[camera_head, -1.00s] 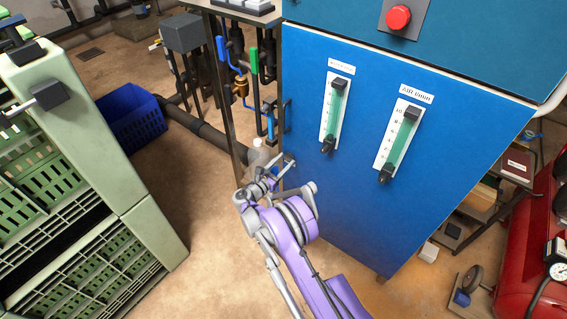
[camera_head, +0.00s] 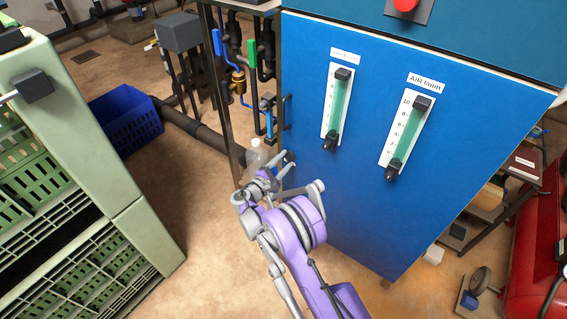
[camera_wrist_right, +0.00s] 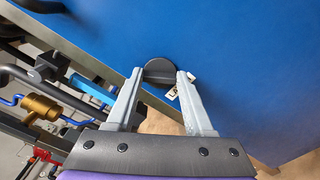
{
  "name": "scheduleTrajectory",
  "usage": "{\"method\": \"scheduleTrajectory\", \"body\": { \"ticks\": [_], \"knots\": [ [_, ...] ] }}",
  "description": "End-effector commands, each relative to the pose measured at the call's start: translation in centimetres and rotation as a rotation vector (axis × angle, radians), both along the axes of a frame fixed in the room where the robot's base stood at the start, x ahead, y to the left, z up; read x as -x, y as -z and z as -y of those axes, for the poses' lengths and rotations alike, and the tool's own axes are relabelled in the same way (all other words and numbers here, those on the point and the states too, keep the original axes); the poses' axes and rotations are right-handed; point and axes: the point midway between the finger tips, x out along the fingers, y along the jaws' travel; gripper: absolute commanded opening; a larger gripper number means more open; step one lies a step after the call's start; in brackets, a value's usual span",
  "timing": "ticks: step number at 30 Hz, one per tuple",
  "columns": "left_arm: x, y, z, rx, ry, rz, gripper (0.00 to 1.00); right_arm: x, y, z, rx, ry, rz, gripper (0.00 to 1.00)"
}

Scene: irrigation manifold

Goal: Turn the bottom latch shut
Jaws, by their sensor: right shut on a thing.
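The bottom latch is a round dark knob (camera_wrist_right: 160,71) on the blue cabinet front, near the cabinet's edge, in the right wrist view. My right gripper (camera_wrist_right: 159,78) has one finger on each side of the knob and is shut on it. A small white tag with dark print (camera_wrist_right: 173,93) sits by the finger on the right. In the head view my right gripper (camera_head: 281,173) is at the lower left edge of the blue cabinet (camera_head: 350,210), and the latch is mostly hidden there. My left gripper is not in view.
Two flow gauges (camera_head: 337,105) and (camera_head: 407,135) stick out from the cabinet front. Pipes with blue and green handles (camera_head: 252,54) stand left of the cabinet. A clear bottle (camera_head: 256,152) stands behind my gripper. Green slatted crates (camera_head: 60,170) are at left, with open floor between.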

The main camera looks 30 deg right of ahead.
Motion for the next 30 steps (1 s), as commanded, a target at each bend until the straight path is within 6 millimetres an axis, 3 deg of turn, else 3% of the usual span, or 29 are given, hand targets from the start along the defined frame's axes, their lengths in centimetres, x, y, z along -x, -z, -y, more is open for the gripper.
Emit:
{"method": "scheduleTrajectory", "body": {
  "ticks": [15, 30],
  "knots": [
    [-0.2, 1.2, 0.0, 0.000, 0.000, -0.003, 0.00, 0.1, 0.2, 0.1, -0.164, 0.002, 0.399, 0.00],
    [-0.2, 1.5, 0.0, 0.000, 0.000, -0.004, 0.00, 0.1, 0.2, 0.1, -0.224, 0.002, 0.544, 0.00]
  ]
}}
